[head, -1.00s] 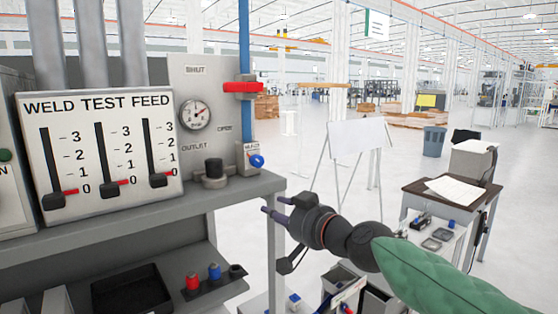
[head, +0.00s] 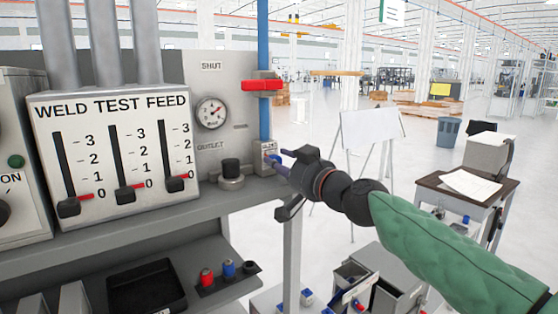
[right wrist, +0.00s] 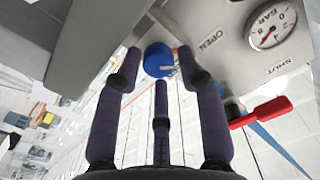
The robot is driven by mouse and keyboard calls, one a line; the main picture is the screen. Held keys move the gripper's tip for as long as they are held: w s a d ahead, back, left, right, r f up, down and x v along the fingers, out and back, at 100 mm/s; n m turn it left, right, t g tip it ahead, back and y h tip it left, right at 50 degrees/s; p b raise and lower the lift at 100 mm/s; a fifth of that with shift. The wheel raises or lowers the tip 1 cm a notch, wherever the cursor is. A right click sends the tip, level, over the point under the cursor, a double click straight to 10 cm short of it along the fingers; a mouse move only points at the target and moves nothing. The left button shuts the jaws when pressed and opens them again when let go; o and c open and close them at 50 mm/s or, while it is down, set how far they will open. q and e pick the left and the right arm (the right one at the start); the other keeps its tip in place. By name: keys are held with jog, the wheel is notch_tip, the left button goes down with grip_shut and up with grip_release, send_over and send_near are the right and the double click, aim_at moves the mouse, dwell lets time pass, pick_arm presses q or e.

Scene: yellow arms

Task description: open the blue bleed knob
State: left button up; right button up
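The blue bleed knob (right wrist: 158,58) shows in the right wrist view as a round blue cap on the grey panel, with a small pale mark on it. In the head view it sits on a small grey block at the panel's right edge, largely hidden by my fingers. My right gripper (head: 280,161) reaches it from the right. In the right wrist view, its dark fingers (right wrist: 160,70) are spread, with the knob in view between and just beyond their tips. I cannot tell whether any finger touches it. My left gripper is out of view.
A red valve handle (head: 262,85) crosses the blue pipe (head: 263,40) above the knob. A pressure gauge (head: 211,112) and black outlet fitting (head: 231,171) are to the left. The grey shelf (head: 150,215) runs below. Open floor lies right, with a whiteboard (head: 371,128) behind.

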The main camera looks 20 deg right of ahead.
jog(key=shift+w+a+f, duration=0.1)
jog(key=shift+w+a, duration=0.15)
jog(key=shift+w, duration=0.4)
jog(key=shift+s, duration=0.1)
grip_shut()
jog(key=shift+d+m, duration=0.1)
jog(key=shift+m, duration=0.2)
jog(key=m, duration=0.4)
jog(key=shift+r, duration=0.2)
jog(key=m, duration=0.5)
jog(key=shift+d, duration=0.1)
jog(key=m, duration=0.4)
jog(key=shift+p, duration=0.3)
jog(key=shift+m, duration=2.1)
jog(key=shift+f+p, duration=0.1)
jog(key=shift+p, duration=0.2)
